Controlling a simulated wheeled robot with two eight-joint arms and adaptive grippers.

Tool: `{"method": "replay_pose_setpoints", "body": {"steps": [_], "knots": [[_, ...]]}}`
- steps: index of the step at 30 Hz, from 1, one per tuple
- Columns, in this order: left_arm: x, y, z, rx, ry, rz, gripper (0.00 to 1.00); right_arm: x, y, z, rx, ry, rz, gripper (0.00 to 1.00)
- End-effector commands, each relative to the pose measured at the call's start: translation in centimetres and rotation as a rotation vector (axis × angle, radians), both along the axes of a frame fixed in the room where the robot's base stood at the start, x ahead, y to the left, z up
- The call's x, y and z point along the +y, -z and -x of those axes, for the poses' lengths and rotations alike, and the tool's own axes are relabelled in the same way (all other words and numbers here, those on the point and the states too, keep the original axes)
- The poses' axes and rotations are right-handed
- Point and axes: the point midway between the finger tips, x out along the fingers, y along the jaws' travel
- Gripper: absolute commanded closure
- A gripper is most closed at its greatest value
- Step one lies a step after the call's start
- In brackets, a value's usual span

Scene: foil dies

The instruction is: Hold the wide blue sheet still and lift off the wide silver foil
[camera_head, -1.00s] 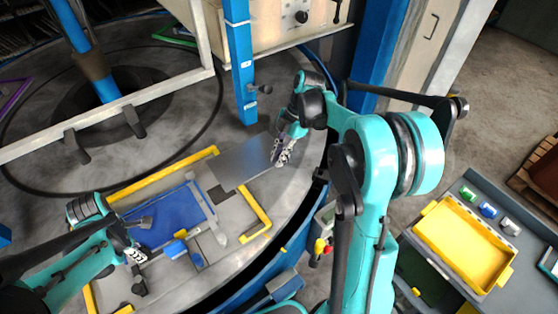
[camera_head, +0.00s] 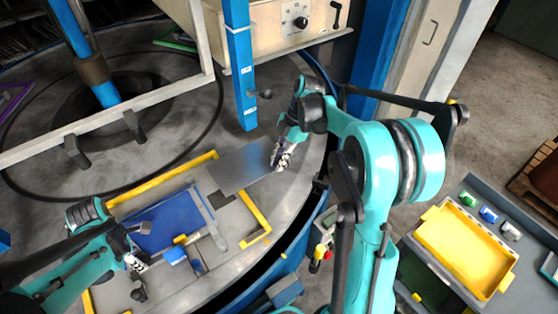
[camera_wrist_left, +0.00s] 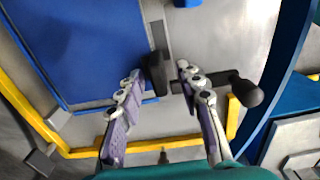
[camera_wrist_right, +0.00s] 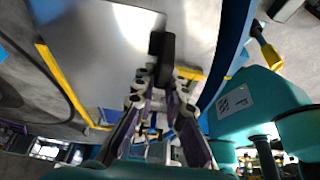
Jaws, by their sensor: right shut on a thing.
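The wide blue sheet (camera_head: 170,220) lies flat on the round grey table at the lower left, in a yellow-edged frame; its corner shows in the left wrist view (camera_wrist_left: 85,45). My left gripper (camera_head: 138,262) is just beyond the sheet's near edge. In the left wrist view its fingers (camera_wrist_left: 162,80) are apart, with a black lever showing beyond and between them.
A blue post (camera_head: 241,75) stands behind the foil. A yellow frame bar (camera_head: 255,215) and a small blue block (camera_head: 175,255) lie near the sheets. A yellow tray (camera_head: 465,250) stands on a side bench at the right. The table's middle is fairly clear.

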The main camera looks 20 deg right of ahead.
Motion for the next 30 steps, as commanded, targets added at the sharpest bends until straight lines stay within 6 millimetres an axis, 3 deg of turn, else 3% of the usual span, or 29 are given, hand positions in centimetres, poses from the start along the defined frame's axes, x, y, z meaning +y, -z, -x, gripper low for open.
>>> {"method": "replay_pose_setpoints", "body": {"steps": [5, 15, 21, 30], "knots": [[0.0, -1.2, 0.0, 0.000, 0.000, 0.000, 0.64, 0.0, 0.0, 0.0, 0.000, 0.000, 0.000, 1.00], [0.0, -7.9, 0.0, 0.000, 0.000, 0.000, 0.64, 0.0, 0.0, 0.0, 0.000, 0.000, 0.000, 1.00], [0.0, -10.9, 0.0, 0.000, 0.000, 0.000, 0.64, 0.0, 0.0, 0.0, 0.000, 0.000, 0.000, 1.00], [0.0, -12.2, 0.0, 0.000, 0.000, 0.000, 0.64, 0.0, -0.2, 0.0, 0.000, 0.000, 0.000, 1.00]]}}
